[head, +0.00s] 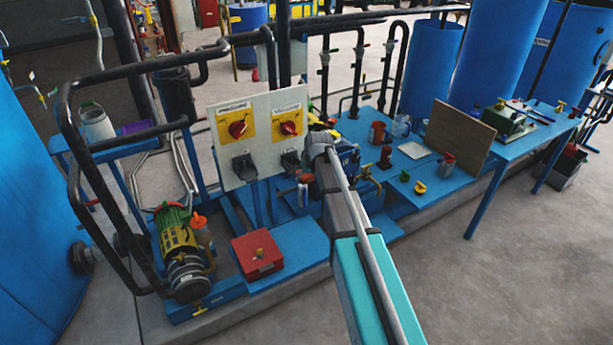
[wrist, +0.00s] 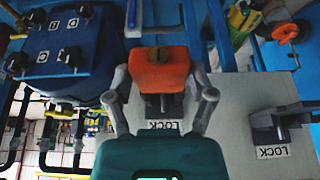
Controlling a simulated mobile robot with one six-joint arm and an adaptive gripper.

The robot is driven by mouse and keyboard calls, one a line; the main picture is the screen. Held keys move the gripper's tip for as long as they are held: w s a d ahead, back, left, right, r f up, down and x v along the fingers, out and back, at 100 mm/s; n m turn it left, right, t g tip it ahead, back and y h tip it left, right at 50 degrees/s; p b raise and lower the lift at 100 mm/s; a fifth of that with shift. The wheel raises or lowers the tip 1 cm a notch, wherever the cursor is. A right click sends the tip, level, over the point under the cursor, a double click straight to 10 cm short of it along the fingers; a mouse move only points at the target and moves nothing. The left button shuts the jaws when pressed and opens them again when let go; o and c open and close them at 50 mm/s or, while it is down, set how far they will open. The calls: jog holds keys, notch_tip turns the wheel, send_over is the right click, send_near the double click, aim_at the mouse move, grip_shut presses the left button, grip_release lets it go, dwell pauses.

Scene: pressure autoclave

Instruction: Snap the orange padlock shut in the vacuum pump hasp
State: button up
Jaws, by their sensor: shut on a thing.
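In the wrist view the orange padlock (wrist: 165,66) sits between the two grey fingers of my gripper (wrist: 163,80), which is shut on it. A dark hasp (wrist: 175,108) with a LOCK label shows just behind the padlock. The shackle is hidden, so I cannot tell whether it passes through the hasp or is closed. In the head view my arm reaches to the right-hand hasp (head: 291,162) on the pale panel (head: 262,112), below the right red knob (head: 289,128). My fingers and the padlock are mostly hidden there by my arm.
A second hasp (head: 244,167) is on the panel's left; it also shows in the wrist view (wrist: 277,124). A red box (head: 257,263) and a green-yellow motor (head: 177,232) stand below. A brown board (head: 459,138) and a blue table (head: 490,150) are at the right.

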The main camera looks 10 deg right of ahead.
aim_at(299, 169)
jog(key=shift+w+a, duration=0.25)
jog(key=shift+w, duration=0.6)
jog(key=shift+w+a, duration=0.3)
jog(key=shift+w, duration=0.55)
jog(key=shift+w+a, duration=0.25)
jog(key=shift+w, duration=0.6)
dwell(1.5)
jog(key=o, duration=1.2)
jog(key=shift+s, duration=0.15)
jog(key=s, duration=0.1)
jog(key=s+d, duration=0.1)
jog(key=s, duration=0.2)
jog(key=shift+s+d, duration=0.25)
jog(key=shift+s, duration=0.1)
jog(key=shift+s+d+f, duration=0.15)
jog(key=shift+s, duration=0.15)
jog(key=shift+s+d, duration=0.3)
jog(key=shift+s, duration=0.55)
jog(key=shift+s+d, duration=0.25)
jog(key=shift+s, duration=0.55)
jog(key=shift+s+d, duration=0.3)
jog(key=shift+s, duration=0.55)
